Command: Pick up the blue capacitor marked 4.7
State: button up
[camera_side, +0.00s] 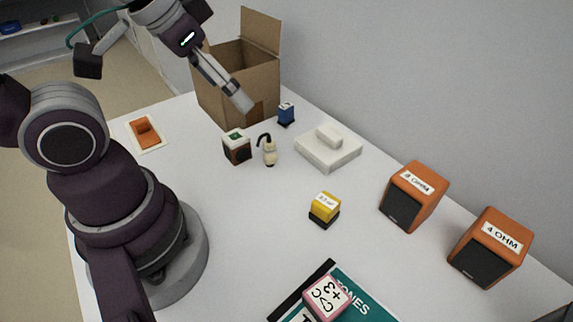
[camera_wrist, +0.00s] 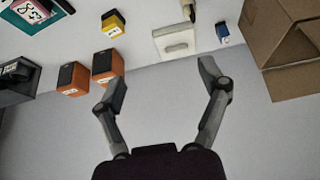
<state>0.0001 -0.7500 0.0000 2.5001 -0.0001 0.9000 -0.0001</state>
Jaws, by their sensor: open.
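A small blue block with a white label, likely the blue capacitor (camera_side: 286,114), stands on the white table near the cardboard box. Its marking is too small to read. It also shows in the wrist view (camera_wrist: 222,32), at the upper right, beyond my right fingertip. My gripper (camera_side: 246,104) is raised in front of the cardboard box, to the left of the blue block and apart from it. In the wrist view my gripper (camera_wrist: 162,78) has its two fingers spread wide with nothing between them.
An open cardboard box (camera_side: 220,92) stands behind my gripper. A white device (camera_side: 328,150), a dark block with white top (camera_side: 236,148), a cream figure (camera_side: 269,154), a yellow block (camera_side: 324,208) and orange speakers (camera_side: 414,196) stand around. The table centre is clear.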

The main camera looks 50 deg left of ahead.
jog(key=shift+c, duration=1)
jog(key=n+g, duration=0.1)
jog(key=n, duration=0.1)
send_over(289, 115)
jog(key=s, duration=0.4)
notch_tip(289, 115, down, 11)
jog(key=shift+y, duration=0.4)
jog(key=x, duration=0.7)
jog(key=w+a+x, duration=0.1)
jog(key=x, duration=0.2)
jog(key=shift+w, duration=0.1)
grip_shut()
